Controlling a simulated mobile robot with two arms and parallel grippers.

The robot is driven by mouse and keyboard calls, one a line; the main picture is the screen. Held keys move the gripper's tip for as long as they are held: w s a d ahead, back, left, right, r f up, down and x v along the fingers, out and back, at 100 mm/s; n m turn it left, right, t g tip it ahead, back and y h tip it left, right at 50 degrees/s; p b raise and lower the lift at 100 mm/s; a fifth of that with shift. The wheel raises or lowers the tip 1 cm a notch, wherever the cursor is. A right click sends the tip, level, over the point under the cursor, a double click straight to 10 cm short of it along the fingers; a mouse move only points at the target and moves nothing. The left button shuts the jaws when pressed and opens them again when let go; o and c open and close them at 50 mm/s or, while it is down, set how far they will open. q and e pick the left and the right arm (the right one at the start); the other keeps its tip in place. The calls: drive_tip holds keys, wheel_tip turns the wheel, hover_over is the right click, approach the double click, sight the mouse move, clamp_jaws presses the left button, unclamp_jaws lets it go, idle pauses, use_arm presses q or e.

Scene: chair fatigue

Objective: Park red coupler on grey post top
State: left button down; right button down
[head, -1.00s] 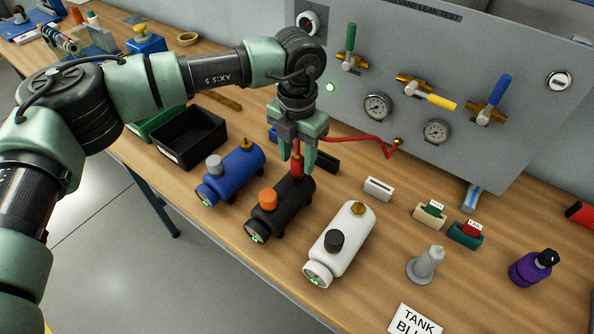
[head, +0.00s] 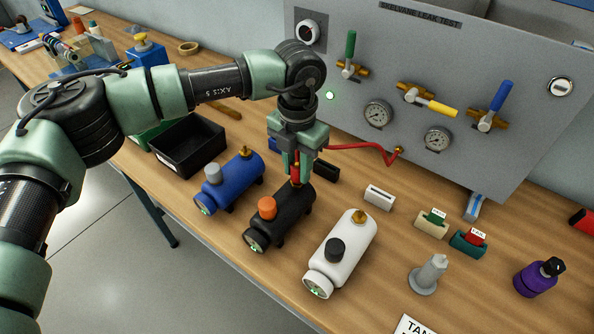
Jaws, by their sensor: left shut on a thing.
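My left gripper (head: 297,165) points down over the back end of the black tank (head: 284,222) and is shut on the red coupler (head: 296,174). The coupler sits between the fingers, right at the tank's rear fitting; I cannot tell whether it is attached or just touching. A red hose (head: 365,147) runs from the coupler area to a brass fitting on the grey panel. The grey post (head: 428,274) stands upright on a round base at the front right of the bench, its top bare. My right gripper is not in view.
A blue tank (head: 232,182) and a white tank (head: 342,250) flank the black one. Small holders with green and red tags (head: 468,242) stand behind the post. A purple bottle (head: 536,279) stands right of it. The panel (head: 480,70) with valves and gauges rises behind.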

sight(297, 160)
use_arm(q)
drive_tip(key=shift+r, duration=1.55)
drive_tip(key=shift+p, duration=0.3)
drive_tip(key=shift+r+p, duration=0.6)
drive_tip(key=shift+r, duration=1.4)
drive_tip(key=shift+a, duration=0.1)
